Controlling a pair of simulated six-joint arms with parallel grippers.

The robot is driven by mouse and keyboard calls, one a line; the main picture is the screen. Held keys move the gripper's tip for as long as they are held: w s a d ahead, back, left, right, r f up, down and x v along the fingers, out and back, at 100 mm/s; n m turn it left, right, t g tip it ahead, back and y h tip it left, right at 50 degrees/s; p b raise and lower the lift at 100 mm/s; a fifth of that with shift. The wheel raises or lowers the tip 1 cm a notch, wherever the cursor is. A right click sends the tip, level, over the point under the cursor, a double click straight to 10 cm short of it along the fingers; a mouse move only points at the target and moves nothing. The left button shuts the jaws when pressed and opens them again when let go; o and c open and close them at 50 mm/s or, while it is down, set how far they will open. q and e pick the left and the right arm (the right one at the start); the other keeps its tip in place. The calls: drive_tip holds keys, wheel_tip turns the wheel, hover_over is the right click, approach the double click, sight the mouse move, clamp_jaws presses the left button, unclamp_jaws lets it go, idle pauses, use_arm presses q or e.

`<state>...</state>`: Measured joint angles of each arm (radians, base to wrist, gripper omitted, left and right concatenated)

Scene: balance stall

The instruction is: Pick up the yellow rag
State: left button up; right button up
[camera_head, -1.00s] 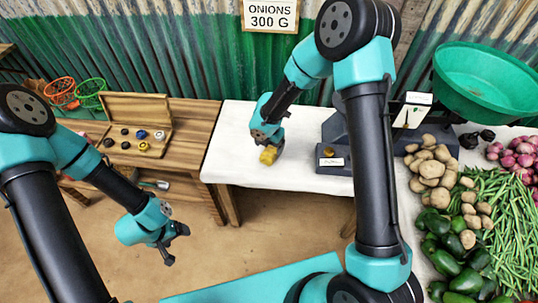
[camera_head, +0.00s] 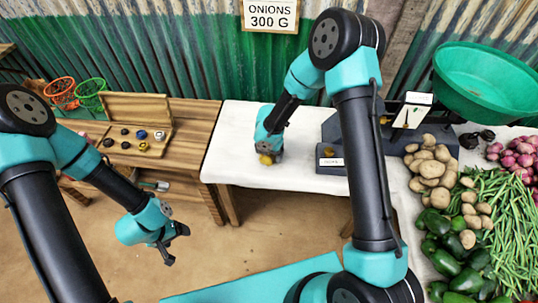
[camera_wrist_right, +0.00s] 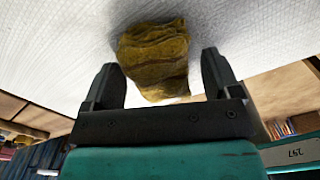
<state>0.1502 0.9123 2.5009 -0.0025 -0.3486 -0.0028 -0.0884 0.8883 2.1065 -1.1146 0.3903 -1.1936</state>
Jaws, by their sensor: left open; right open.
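The yellow rag (camera_wrist_right: 155,58) is a crumpled, folded bundle on the white cloth. In the head view only a small part of the rag (camera_head: 266,160) shows, below my right gripper (camera_head: 268,152). In the right wrist view my right gripper (camera_wrist_right: 158,82) is open, with one finger on each side of the rag's near part. The rag reaches beyond the fingertips. I cannot tell whether the fingers touch it. My left gripper (camera_head: 174,245) is open and empty, out over the floor in front of the wooden bench.
The white cloth (camera_head: 228,150) is clear left of the rag. A grey scale (camera_head: 335,160) with a green pan (camera_head: 490,80) stands to the right. Potatoes (camera_head: 430,170), green peppers, beans and onions lie beyond. A wooden box (camera_head: 137,122) of weights sits on the bench (camera_head: 190,130).

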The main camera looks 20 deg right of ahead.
drive_tip(key=c, duration=1)
drive_tip(key=shift+r, duration=0.15)
drive_tip(key=shift+r, duration=1.7)
drive_tip(key=s+a+r, duration=0.1)
drive_tip(key=s+a, duration=0.3)
drive_tip(key=s, duration=1.1)
drive_tip(key=shift+s+a+r, duration=0.15)
drive_tip(key=shift+s+a, duration=0.05)
drive_tip(key=shift+w, duration=0.1)
